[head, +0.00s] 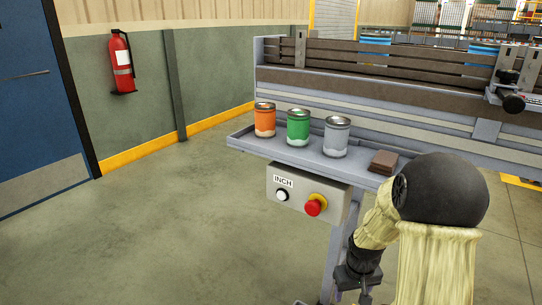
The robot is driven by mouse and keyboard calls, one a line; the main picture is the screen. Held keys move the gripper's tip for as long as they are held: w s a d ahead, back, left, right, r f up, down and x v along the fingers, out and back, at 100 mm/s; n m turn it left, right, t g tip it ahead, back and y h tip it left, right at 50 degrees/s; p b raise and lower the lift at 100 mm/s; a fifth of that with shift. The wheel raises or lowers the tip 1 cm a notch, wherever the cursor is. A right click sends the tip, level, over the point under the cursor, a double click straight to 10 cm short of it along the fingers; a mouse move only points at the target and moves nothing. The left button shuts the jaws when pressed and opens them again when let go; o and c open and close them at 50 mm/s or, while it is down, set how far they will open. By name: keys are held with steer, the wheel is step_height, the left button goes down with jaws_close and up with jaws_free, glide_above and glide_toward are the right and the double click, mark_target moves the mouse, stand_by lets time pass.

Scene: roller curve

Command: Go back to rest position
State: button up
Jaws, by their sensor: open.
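My arm, in a pale yellow sleeve with a large black joint, fills the lower right of the head view. It bends down to my gripper (359,284), a dark shape low in the picture beside the leg of the shelf stand. My gripper is open, and I see nothing held in it. Its fingertips are small and partly cut off near the bottom edge. It is below the grey shelf (290,152) and apart from the cans on it.
An orange can (265,118), a green can (298,126), a grey can (337,136) and a brown block (383,161) stand on the shelf. A control box (305,193) hangs below. The conveyor (390,88) runs behind. Floor (180,235) is clear at left.

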steer(key=s+a+r+m+t, duration=0.1)
steer(key=s+a+r, duration=0.25)
steer(key=s, duration=0.25)
steer(key=s+a+r, duration=0.3)
steer(key=s+r, duration=0.2)
steer(key=s, duration=0.2)
steer(key=w+p+v, duration=0.3)
steer(key=p+v, duration=1.2)
steer(key=w+d+r+p+v, duration=0.1)
steer(key=w+p+v, duration=0.2)
steer(key=p+v, duration=1.2)
steer(key=shift+w+r+p, duration=0.3)
steer(key=shift+w+p, duration=0.1)
steer(key=shift+p, duration=0.15)
steer(key=shift+c, duration=0.2)
